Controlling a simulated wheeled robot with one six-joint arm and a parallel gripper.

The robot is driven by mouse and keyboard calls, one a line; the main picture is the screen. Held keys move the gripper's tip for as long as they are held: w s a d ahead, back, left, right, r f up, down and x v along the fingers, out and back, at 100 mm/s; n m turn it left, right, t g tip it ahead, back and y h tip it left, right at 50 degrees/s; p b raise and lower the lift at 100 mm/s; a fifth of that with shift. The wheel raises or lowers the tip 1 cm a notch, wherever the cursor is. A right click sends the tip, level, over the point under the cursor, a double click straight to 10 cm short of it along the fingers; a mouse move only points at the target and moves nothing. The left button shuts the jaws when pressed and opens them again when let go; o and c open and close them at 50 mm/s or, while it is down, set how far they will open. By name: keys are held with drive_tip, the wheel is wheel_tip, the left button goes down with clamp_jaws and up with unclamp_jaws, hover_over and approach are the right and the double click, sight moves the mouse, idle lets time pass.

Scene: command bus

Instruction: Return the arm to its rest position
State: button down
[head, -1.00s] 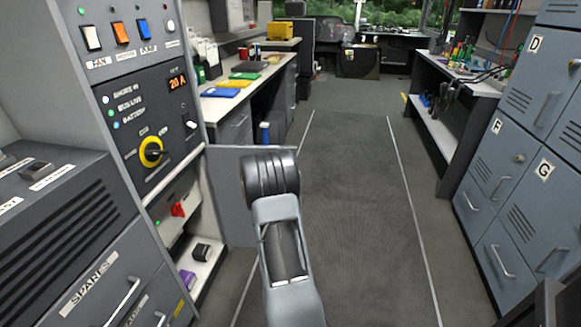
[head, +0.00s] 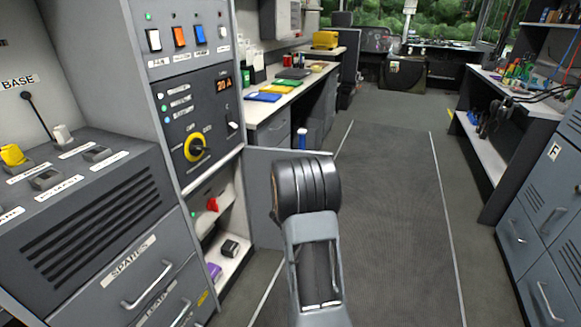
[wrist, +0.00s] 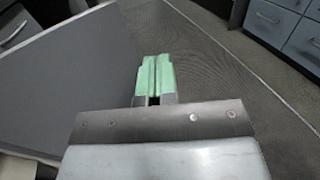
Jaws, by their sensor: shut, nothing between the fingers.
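My gripper (wrist: 155,78) shows in the wrist view with its two green fingertips together and nothing between them. It is above the grey floor, with a grey panel to its left. In the head view my arm rises from the bottom middle and bends at a dark rounded joint. My gripper is hidden in the head view.
An open grey door (head: 266,195) stands beside the arm, at the switch panel with a yellow rotary knob (head: 195,148). Drawers (head: 145,270) are at the left and blue-grey lockers (head: 540,215) at the right. The aisle floor mat (head: 390,200) is clear.

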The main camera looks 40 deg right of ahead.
drive_tip(key=s+a+r+m+g+y+p, duration=0.25)
drive_tip(key=a+r+m+p, duration=0.25)
drive_tip(key=r+p, duration=0.25)
drive_tip(key=s+a+r+m+g+y+p, duration=0.2)
drive_tip(key=s+a+r+m+p, duration=0.3)
drive_tip(key=r, duration=0.4)
drive_tip(key=s+a+r+m+t+y+p, duration=0.2)
drive_tip(key=a+r+m+y+p, duration=0.3)
drive_tip(key=a, duration=0.8)
drive_tip(key=s+a+r+m+t+y+p, duration=0.3)
drive_tip(key=a+r+y+p, duration=0.5)
drive_tip(key=a+r+p, duration=0.4)
drive_tip(key=shift+a+r+m+p, duration=0.3)
drive_tip(key=shift+a+m+p, duration=0.1)
drive_tip(key=shift+a+m, duration=0.6)
drive_tip(key=shift+a+y, duration=0.1)
drive_tip(key=shift+y, duration=0.15)
